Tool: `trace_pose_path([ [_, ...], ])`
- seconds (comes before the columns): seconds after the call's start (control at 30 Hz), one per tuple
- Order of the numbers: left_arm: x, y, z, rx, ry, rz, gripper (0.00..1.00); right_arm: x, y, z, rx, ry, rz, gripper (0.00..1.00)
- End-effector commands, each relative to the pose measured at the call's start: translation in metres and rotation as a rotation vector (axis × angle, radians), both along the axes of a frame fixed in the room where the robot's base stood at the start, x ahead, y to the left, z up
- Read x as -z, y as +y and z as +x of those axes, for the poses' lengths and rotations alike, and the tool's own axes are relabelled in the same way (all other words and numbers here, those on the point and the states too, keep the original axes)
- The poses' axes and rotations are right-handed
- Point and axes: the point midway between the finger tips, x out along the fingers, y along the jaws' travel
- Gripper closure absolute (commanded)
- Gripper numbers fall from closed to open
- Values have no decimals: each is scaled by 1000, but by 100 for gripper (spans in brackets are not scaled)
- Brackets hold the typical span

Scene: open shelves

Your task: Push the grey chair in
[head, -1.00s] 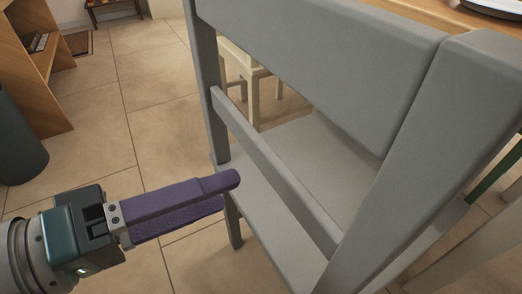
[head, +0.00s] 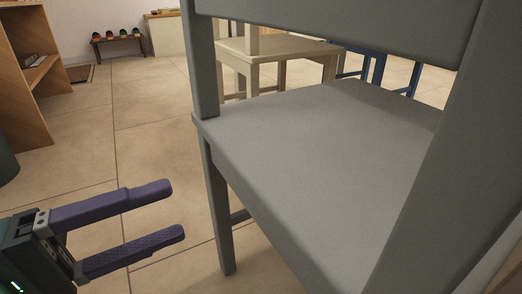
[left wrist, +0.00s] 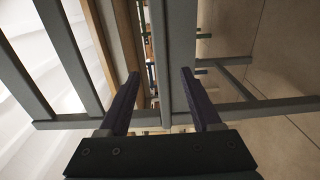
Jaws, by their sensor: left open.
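The grey chair (head: 310,150) fills the middle and right of the head view, very close, with its back towards me. Its backrest board crosses the top and its seat shows below. My left gripper (head: 178,210) is open and empty, left of the chair's near left leg, apart from it in the picture. In the left wrist view, the open fingers (left wrist: 160,73) point at grey chair bars (left wrist: 176,50), with one bar showing between and beyond the fingertips. Whether they touch is unclear. My right gripper is not in view.
A cream chair (head: 280,50) stands just beyond the grey one, with blue chair legs (head: 376,68) behind it. A wooden shelf (head: 22,80) stands at the left. A low shoe rack (head: 117,40) is far back. Tiled floor (head: 150,130) is free on the left.

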Motion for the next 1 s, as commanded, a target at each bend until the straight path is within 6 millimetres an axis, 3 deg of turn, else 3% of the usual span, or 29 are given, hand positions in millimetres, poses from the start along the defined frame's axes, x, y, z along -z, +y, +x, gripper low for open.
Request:
trace_pose_path([
  [0.2,0,-50,34,3,-5,-5,35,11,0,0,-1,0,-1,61],
  [0.4,2,-82,56,3,-3,-1,35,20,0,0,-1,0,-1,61],
  [0.6,1,-94,66,1,-1,2,35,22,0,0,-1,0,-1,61],
  [0.87,0,-95,66,1,0,1,35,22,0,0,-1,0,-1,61],
  [1.0,0,-95,66,1,0,1,50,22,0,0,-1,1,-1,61],
])
